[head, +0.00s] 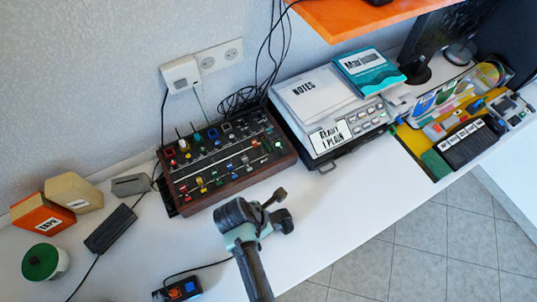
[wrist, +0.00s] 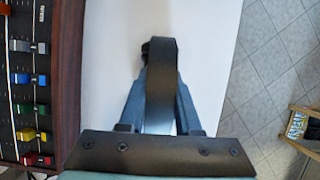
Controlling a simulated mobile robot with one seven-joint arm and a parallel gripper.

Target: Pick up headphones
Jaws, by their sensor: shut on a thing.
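The headphones (head: 232,212) are dark, with a curved headband and ear cups showing to its right in the head view, over the white desk. In the wrist view the headband (wrist: 160,85) stands as a broad dark strip between my two blue-grey fingers. My gripper (head: 247,232) is shut on the headband, and it also shows in the wrist view (wrist: 160,100). The fingertips are partly hidden by the band. I cannot tell whether the headphones touch the desk.
A mixer-like console (head: 220,165) with coloured knobs lies just behind and left. A grey device (head: 345,130) with notes and a book stands further back. A small dark device (head: 178,290) with a cable lies in front left. An orange shelf (head: 360,15) hangs above.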

